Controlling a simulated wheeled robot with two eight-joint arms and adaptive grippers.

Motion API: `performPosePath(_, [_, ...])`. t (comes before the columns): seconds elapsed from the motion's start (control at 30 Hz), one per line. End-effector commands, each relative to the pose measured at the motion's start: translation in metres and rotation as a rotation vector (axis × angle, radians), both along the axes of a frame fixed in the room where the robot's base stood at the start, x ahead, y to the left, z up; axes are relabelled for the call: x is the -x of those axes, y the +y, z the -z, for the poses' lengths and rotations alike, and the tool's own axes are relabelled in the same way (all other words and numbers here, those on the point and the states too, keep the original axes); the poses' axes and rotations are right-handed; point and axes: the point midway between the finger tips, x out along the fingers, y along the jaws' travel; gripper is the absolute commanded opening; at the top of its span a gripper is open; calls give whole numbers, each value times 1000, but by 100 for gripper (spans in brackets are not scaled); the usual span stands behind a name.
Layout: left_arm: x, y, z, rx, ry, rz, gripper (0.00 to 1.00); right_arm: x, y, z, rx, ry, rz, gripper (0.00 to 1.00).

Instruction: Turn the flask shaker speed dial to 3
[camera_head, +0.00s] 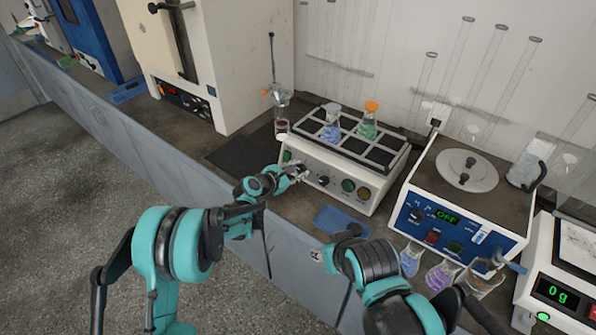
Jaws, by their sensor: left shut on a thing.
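The flask shaker (368,206) is a cream box with a dark slotted top, standing on the bench against the wall. A flask with blue liquid (331,131) and an orange-capped flask with green liquid (368,128) stand on its top. My left gripper (300,173) is at the left part of its front panel, shut on a small dial there. The gripper hides most of that dial, so its pointer and scale cannot be read. A black knob (323,181) and green round controls (348,186) show to the right. My right arm enters at the bottom; its gripper cannot be made out.
A white-and-blue device (462,215) reading OFF stands to the right, with several small flasks (440,277) in front. A balance (558,291) reading 0 g is at the far right. A blue mat (341,221) lies before the shaker. A tall cream oven (215,60) stands left.

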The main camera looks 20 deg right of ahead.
Motion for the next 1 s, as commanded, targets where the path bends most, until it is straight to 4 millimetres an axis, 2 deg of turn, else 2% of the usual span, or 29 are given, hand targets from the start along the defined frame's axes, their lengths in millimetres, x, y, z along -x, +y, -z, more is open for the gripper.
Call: performPosePath(1.0, [2, -1, 2, -556, -713, 332, 0, 0, 0, 14, 0, 0, 0, 40])
